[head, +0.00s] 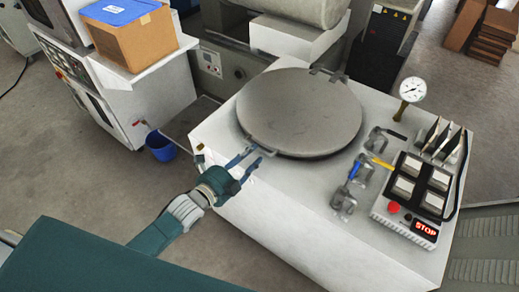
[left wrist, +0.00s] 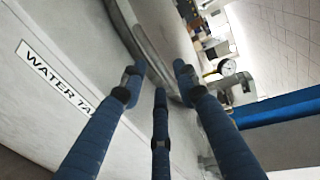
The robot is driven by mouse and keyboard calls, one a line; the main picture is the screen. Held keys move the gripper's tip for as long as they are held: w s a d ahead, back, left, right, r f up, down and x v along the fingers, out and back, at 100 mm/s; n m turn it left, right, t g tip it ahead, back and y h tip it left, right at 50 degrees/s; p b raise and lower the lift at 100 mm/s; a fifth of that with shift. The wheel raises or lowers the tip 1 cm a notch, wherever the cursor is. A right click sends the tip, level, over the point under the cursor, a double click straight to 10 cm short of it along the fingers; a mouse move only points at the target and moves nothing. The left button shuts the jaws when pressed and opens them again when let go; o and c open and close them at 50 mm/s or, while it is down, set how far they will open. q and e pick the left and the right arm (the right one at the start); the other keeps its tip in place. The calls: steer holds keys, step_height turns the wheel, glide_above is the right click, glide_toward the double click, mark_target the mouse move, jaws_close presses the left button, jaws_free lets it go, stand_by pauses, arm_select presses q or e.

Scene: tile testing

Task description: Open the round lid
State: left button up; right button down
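The round grey lid (head: 300,112) lies flat and closed on top of the white box-shaped machine (head: 290,215). Its hinge (head: 328,75) is at the far edge, and a small handle (head: 262,151) sticks out at its near left edge. My left gripper (head: 248,161) is at that handle, with its blue fingers spread apart. In the left wrist view the fingers of the left gripper (left wrist: 160,80) are apart near the lid's curved rim (left wrist: 145,40). Whether they touch the handle cannot be told. My right gripper is not in view.
Metal clamps (head: 343,200), a control box (head: 410,200) with a red button, and a pressure gauge (head: 412,90) stand right of the lid. A cardboard box (head: 145,40) sits on a white machine at the upper left. A blue bucket (head: 160,147) is on the floor.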

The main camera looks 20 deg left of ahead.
arm_select(q)
steer(key=shift+x, duration=2.1)
jaws_close()
